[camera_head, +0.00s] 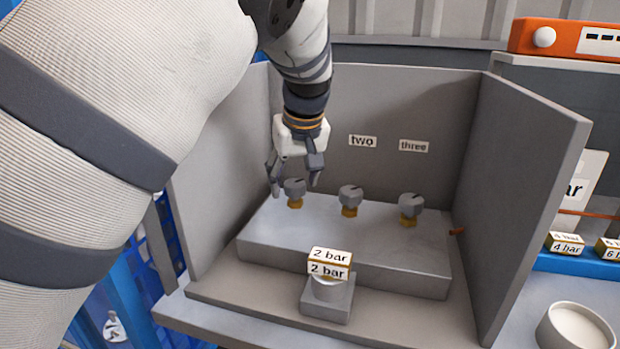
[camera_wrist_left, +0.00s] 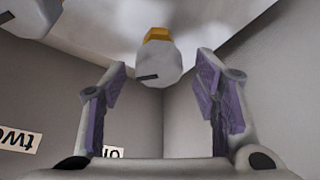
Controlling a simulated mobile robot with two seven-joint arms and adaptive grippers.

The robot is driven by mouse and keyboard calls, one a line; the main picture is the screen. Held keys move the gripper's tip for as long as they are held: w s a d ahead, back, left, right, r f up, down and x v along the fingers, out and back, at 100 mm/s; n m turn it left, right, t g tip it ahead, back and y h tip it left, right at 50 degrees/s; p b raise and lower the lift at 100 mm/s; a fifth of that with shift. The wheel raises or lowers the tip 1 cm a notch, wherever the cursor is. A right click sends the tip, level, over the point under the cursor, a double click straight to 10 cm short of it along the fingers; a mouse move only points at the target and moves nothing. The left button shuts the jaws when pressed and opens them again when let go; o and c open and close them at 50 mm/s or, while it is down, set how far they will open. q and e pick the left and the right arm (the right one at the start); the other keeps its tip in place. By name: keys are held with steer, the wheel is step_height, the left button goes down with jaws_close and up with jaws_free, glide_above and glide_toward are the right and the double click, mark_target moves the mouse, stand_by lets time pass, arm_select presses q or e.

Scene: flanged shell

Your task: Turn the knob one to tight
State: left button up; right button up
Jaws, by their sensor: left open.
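Knob one (camera_head: 295,190) is a grey knob on a brass base, the leftmost of three on top of a grey block (camera_head: 345,262). My left gripper (camera_head: 294,186) is open, with its fingers around or just above knob one. In the left wrist view, knob one (camera_wrist_left: 158,65) shows a dark mark on its face and sits ahead of and between the open fingers (camera_wrist_left: 160,95); no contact shows. The label above knob one is mostly hidden behind my gripper. Knob two (camera_head: 350,198) and knob three (camera_head: 411,207) stand to the right under their labels. My right gripper is not in view.
Grey walls enclose the block on the left, back and right (camera_head: 525,190). A small stand (camera_head: 328,300) bearing "2 bar" blocks (camera_head: 329,262) is in front. More labelled blocks (camera_head: 566,244) and a round white dish (camera_head: 577,328) lie outside at right.

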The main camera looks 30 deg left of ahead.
arm_select(q)
steer(key=shift+w+f, duration=0.1)
steer(key=shift+f, duration=0.05)
steer(key=c, duration=1.2)
steer(key=shift+o, duration=0.2)
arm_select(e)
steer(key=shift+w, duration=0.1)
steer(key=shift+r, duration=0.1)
arm_select(q)
steer(key=shift+r+m+t, duration=0.2)
steer(key=shift+m+t, duration=0.1)
steer(key=shift+m, duration=0.2)
steer(key=shift+m+h+p, duration=0.3)
steer(key=shift+m+p, duration=0.25)
steer(key=shift+m, duration=0.15)
steer(key=m, duration=0.1)
steer(key=m+h, duration=0.1)
steer(key=shift+a+f+m+t, duration=0.1)
steer(key=shift+f+m+t, duration=0.05)
steer(key=shift+m+t, duration=0.15)
steer(key=m+h, duration=0.1)
steer(key=m, duration=0.3)
steer(key=shift+m+t+h, duration=0.3)
steer(key=shift+m+h, duration=0.1)
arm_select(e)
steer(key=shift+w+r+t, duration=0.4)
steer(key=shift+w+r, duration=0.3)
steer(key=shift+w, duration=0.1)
